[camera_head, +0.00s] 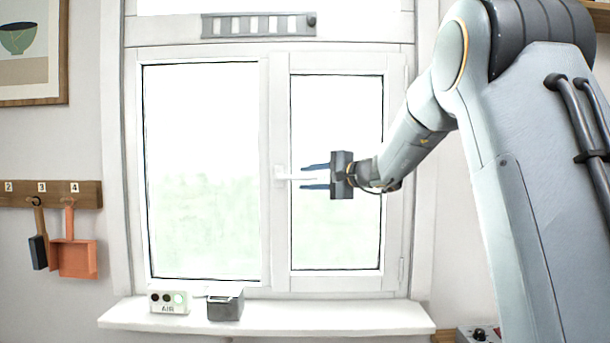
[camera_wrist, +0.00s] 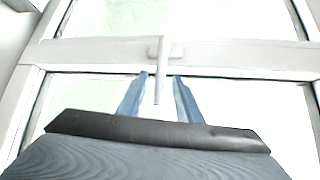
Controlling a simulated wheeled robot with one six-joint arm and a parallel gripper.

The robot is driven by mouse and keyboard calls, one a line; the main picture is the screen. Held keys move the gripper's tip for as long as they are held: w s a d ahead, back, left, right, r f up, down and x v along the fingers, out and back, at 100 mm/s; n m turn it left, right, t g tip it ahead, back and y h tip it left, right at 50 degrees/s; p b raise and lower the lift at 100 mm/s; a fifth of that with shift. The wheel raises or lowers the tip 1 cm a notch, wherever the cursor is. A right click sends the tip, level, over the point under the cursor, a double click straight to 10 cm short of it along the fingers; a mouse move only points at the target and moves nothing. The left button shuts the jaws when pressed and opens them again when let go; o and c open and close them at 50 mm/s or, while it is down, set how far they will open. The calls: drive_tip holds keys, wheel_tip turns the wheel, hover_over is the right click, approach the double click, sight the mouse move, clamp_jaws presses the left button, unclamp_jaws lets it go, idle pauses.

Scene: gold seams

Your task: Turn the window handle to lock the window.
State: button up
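The white window (camera_head: 277,100) has two panes, and its right sash looks closed against the frame. The white window handle (camera_head: 295,177) sits on the middle stile and points sideways to the right, about level. My gripper (camera_head: 315,177) reaches in from the right, with one blue finger above the handle and one below. In the wrist view the handle (camera_wrist: 162,85) lies between the two fingertips of my gripper (camera_wrist: 160,78), with a gap on each side. The fingers are open and do not visibly touch the handle.
A white sill (camera_head: 300,318) runs below the window. On it stand a small box with round lights (camera_head: 168,302) and a dark grey container (camera_head: 225,304). An orange dustpan (camera_head: 73,255) and a brush (camera_head: 38,245) hang at the left. The space before the left pane is clear.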

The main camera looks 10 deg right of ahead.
drive_tip(key=shift+x, duration=0.95)
drive_tip(key=shift+c, duration=0.3)
clamp_jaws()
